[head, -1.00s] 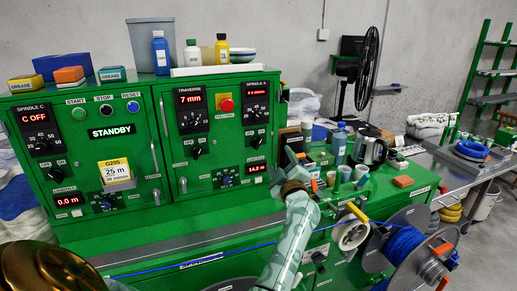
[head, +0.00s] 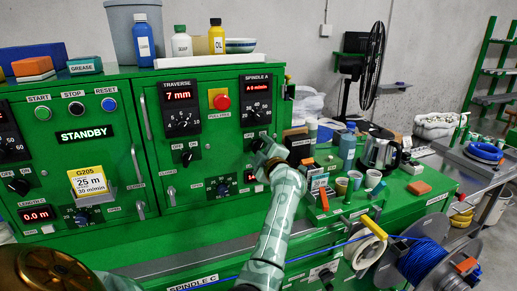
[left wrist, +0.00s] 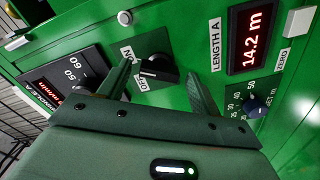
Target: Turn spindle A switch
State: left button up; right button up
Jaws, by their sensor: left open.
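The spindle A switch is a black knob (left wrist: 162,66) on the green panel in the left wrist view, with ON and OFF labels beside it. Its white mark is on the side near the OFF label. My left gripper (left wrist: 158,72) is open, with one finger on each side of the knob; I cannot tell whether they touch it. In the head view my left gripper (head: 266,150) is at the panel below the spindle A dial (head: 257,107) and largely hides the switch. The spindle A display (head: 257,86) is lit red. My right gripper is not in view.
The length A display (left wrist: 249,35) reads 14.2 m, with a small blue-black knob (left wrist: 258,104) below it. A red stop button (head: 221,102) is left of the spindle A dial. A kettle (head: 381,152), cups and a blue cable reel (head: 424,262) stand right of my arm.

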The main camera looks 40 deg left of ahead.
pick_arm(q)
jog(key=shift+w+a, duration=0.2)
jog(key=shift+a, duration=0.15)
jog(key=shift+s+r, duration=0.1)
jog(key=shift+d, duration=0.1)
jog(key=shift+c, duration=1.2)
jog(key=c, duration=0.7)
jog(key=shift+c, duration=0.2)
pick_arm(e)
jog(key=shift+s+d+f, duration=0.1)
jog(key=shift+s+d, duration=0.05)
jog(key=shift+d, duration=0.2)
